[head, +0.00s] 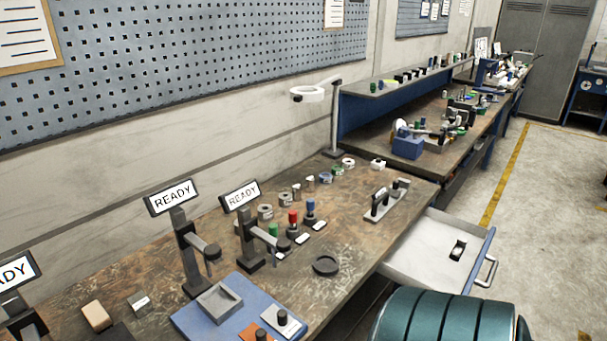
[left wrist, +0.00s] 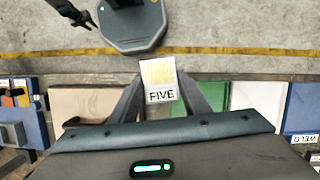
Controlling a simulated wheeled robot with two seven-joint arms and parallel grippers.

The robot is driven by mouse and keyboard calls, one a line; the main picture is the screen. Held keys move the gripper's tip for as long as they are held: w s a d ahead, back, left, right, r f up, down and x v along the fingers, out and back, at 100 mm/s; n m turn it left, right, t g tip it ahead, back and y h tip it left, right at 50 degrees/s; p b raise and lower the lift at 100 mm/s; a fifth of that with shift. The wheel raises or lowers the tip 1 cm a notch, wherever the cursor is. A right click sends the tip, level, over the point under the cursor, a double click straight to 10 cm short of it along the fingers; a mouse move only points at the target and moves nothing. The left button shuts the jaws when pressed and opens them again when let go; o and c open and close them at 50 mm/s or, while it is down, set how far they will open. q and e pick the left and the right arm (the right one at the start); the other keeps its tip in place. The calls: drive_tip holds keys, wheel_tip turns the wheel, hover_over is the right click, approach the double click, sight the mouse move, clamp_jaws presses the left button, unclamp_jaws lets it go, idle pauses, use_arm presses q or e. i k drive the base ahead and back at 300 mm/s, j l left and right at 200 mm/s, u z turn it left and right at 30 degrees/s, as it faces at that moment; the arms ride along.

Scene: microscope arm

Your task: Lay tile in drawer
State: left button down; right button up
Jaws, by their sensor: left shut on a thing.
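A small tile (left wrist: 160,80) shows in the left wrist view, with a yellowish upper part and a white label reading FIVE. My left gripper (left wrist: 161,92) is shut on it, one dark finger on each side. Neither this gripper nor the tile can be made out in the head view. An open drawer (head: 420,245) with a pale inside and a metal handle sticks out from the bench at the right of the head view. A small black and white object (head: 457,250) lies in it. A dark gripper-like end, apparently my right gripper (left wrist: 78,16), shows at the upper left of the wrist view; its jaws are unclear.
The bench top (head: 345,275) carries sign stands (head: 172,198), a blue mat (head: 190,322), a round black dish (head: 325,265) and a rack (head: 387,200) near the drawer. A ring lamp (head: 308,94) stands at the back. Open floor (head: 550,230) lies right of the drawer.

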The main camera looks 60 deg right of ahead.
sight(430, 274)
drive_tip(key=z, duration=1.4)
drive_tip(key=i+l, duration=0.1)
drive_tip(key=l, duration=1)
drive_tip(key=i+l, duration=0.1)
drive_tip(key=l, duration=2.05)
drive_tip(key=i+l, duration=0.15)
drive_tip(key=l, duration=0.9)
